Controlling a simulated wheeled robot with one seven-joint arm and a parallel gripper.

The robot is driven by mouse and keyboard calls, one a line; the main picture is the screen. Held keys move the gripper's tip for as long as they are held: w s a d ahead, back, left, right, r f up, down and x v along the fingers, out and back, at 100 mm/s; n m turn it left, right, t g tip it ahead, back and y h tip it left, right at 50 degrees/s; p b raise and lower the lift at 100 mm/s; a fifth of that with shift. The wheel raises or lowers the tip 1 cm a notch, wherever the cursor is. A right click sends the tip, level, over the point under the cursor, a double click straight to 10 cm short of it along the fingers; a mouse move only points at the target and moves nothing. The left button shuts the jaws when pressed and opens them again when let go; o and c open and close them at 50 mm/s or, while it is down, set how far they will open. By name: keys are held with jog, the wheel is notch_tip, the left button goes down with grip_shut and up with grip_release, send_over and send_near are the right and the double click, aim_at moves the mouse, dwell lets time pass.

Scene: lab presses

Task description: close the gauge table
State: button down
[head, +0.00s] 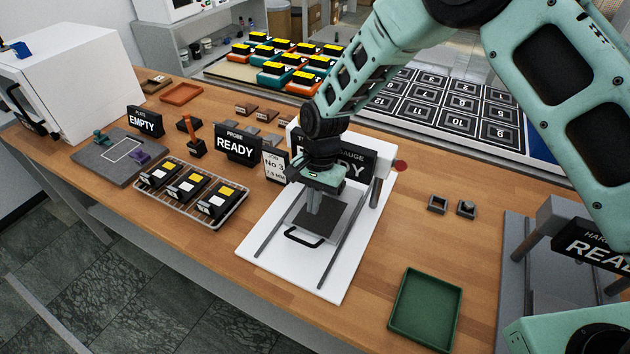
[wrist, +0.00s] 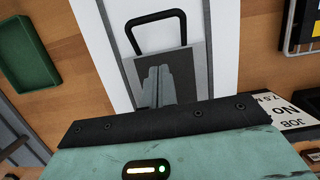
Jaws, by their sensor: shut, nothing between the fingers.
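The gauge table is a dark grey square plate (head: 338,222) on two thin rails over a white base (head: 265,263). A black loop handle (head: 303,238) is on its front edge, and bare rail runs on in front of it. The gauge's sign, partly hidden by my arm, stands behind the plate. My gripper (head: 312,212) is shut and empty, pointing down at the plate behind the handle. In the wrist view the shut fingers (wrist: 157,88) overlap the plate (wrist: 183,72), with the handle (wrist: 156,30) beyond them. I cannot tell whether the fingertips touch the plate.
A post with a red knob (head: 401,166) stands right of the plate. A green tray (head: 425,309) lies at the front right. A wire rack (head: 236,212) with several black blocks is left of the base. The probe sign (head: 235,146) and a job card (head: 274,166) stand behind left.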

aim_at(305, 226)
jog(key=x, duration=0.1)
jog(key=p+x, duration=0.1)
jog(key=x, duration=0.1)
jog(key=shift+s+a+r, duration=0.1)
jog(key=shift+s, duration=0.1)
jog(key=shift+s+a+p, duration=0.3)
jog(key=shift+s+p, duration=0.15)
jog(key=shift+s, duration=0.1)
jog(key=shift+s+a+p, duration=0.3)
jog(key=shift+s+p, duration=0.15)
jog(key=shift+s, duration=0.1)
jog(key=shift+s+a+f, duration=0.25)
jog(key=shift+s+f, duration=0.15)
jog(key=shift+s, duration=0.05)
jog(key=s+a, duration=0.2)
jog(key=s, duration=0.1)
jog(key=s+a+b, duration=0.1)
jog(key=s, duration=0.2)
jog(key=s+a, duration=0.2)
jog(key=s, duration=0.2)
jog(key=shift+a+b, duration=0.35)
jog(key=shift+b, duration=0.05)
